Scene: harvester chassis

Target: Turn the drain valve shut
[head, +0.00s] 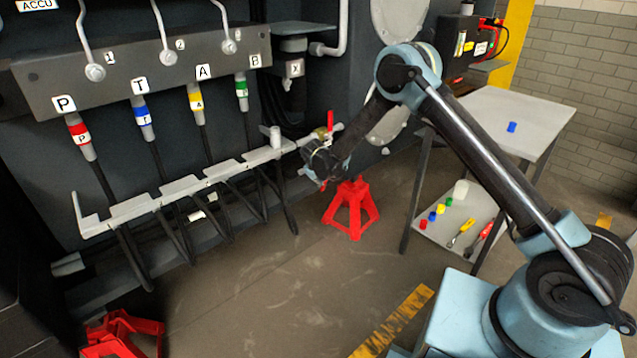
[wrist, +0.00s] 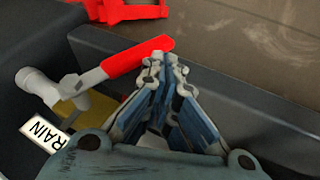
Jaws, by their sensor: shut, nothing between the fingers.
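The drain valve (wrist: 62,90) has a grey pipe fitting, a yellowish body and a lever with a red grip (wrist: 138,59). In the wrist view the lever slants up to the right, its red end just beyond my fingertips. My gripper (wrist: 166,62) is shut and empty, its fingertips beside the grip's end; I cannot tell if they touch it. In the head view the red lever (head: 330,120) stands upright above the small valve, and my gripper (head: 318,172) is just below it, partly hidden by my wrist.
A label reading "RAIN" (wrist: 43,132) is partly covered by my gripper's body. A dark beam (wrist: 215,85) runs beside the fingers. A red jack stand (head: 350,210) is on the floor below. A hose rack (head: 185,187) lies left, a work table (head: 500,112) right.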

